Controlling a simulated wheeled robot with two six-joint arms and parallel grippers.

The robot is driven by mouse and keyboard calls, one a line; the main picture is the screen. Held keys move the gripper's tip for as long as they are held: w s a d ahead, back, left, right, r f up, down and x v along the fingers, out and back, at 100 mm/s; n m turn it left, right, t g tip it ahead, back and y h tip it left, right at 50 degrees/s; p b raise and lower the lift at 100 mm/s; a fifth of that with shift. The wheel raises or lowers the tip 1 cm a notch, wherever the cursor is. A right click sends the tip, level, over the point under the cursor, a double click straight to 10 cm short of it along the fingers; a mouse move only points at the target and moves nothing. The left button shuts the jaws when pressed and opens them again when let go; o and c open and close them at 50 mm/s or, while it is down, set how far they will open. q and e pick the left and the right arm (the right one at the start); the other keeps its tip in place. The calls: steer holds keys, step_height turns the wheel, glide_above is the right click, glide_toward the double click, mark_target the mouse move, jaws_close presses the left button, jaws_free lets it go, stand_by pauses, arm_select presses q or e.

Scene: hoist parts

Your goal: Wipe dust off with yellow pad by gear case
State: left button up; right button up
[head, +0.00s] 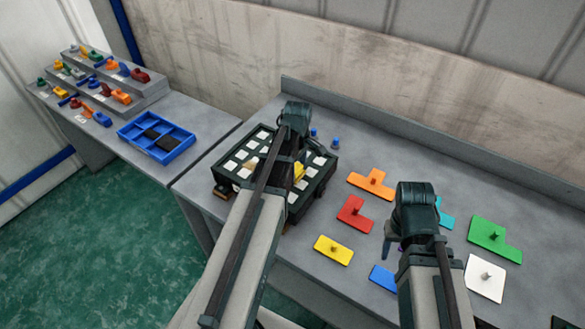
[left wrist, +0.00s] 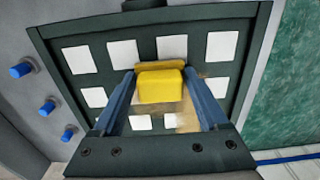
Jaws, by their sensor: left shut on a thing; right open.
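The yellow pad (left wrist: 160,86) is between the two blue fingers of my left gripper (left wrist: 160,95), which is shut on it. It also shows in the head view (head: 299,171), partly hidden by my left arm. The pad is over a dark green case (head: 222,178) with rows of white squares, likely the gear case. I cannot tell whether the pad touches its face. A tan dusty patch (left wrist: 190,117) shows beside and below the pad in the left wrist view. My right gripper (head: 393,246) is open over the table, its fingers partly hidden.
Coloured flat pieces with knobs lie on the table: orange (head: 371,183), red (head: 355,213), yellow (head: 333,250), green (head: 494,239) and white (head: 485,278). Blue pegs (head: 335,143) stand behind the case. A blue tray (head: 157,138) is on the left table. A wall closes the back.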

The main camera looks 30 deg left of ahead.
mark_target(258, 157)
arm_select(q)
steer(key=shift+s+a+f, duration=0.1)
steer(key=shift+s, duration=0.75)
steer(key=shift+w+a, duration=0.15)
steer(key=shift+a, duration=0.65)
steer(key=shift+w+a, duration=0.15)
steer(key=shift+a, duration=0.9)
steer(key=shift+w+a, duration=0.15)
steer(key=shift+a, duration=1.6)
steer(key=shift+a, duration=0.1)
steer(key=shift+w+a, duration=0.15)
steer(key=shift+a, duration=0.7)
steer(key=shift+w+a, duration=0.1)
steer(key=shift+a, duration=0.7)
steer(key=shift+w+a+f, duration=0.1)
steer(key=shift+w+a, duration=0.05)
steer(key=shift+a, duration=1.55)
